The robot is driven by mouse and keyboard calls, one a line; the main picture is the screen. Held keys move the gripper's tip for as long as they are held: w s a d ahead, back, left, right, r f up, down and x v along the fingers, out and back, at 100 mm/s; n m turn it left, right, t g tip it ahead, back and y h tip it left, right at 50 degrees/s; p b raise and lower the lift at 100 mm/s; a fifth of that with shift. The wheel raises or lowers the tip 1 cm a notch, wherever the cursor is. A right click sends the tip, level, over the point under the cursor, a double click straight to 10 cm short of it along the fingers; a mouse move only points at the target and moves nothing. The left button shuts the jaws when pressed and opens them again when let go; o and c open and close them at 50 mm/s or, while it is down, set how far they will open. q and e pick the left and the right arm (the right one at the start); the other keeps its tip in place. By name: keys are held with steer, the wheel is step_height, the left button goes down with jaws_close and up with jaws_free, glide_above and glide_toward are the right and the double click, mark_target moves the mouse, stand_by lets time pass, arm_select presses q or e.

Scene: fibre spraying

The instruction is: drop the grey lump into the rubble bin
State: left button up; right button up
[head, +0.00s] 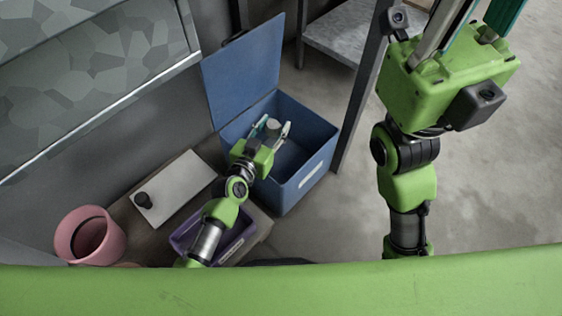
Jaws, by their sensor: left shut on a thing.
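The grey lump (273,127) is small and is held between the fingers of my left gripper (272,129). The gripper is shut on it, over the open top of the blue bin, which I take as the rubble bin (288,196). The lump shows inside the bin's outline; its exact height over the floor of the bin is hard to tell. The blue lid (243,70) stands open at the back. My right gripper (450,84) is large at the upper right, away from the bin. Its fingertips are cut off by the top edge.
A purple tray (232,247) lies below my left arm. A grey shelf (340,33) with a dark post stands behind the bin. The floor at right is clear.

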arm_select(q)
steer(key=o, duration=1.2)
steer(key=shift+o, duration=0.2)
steer(key=shift+s, duration=0.1)
steer(key=v, duration=1.2)
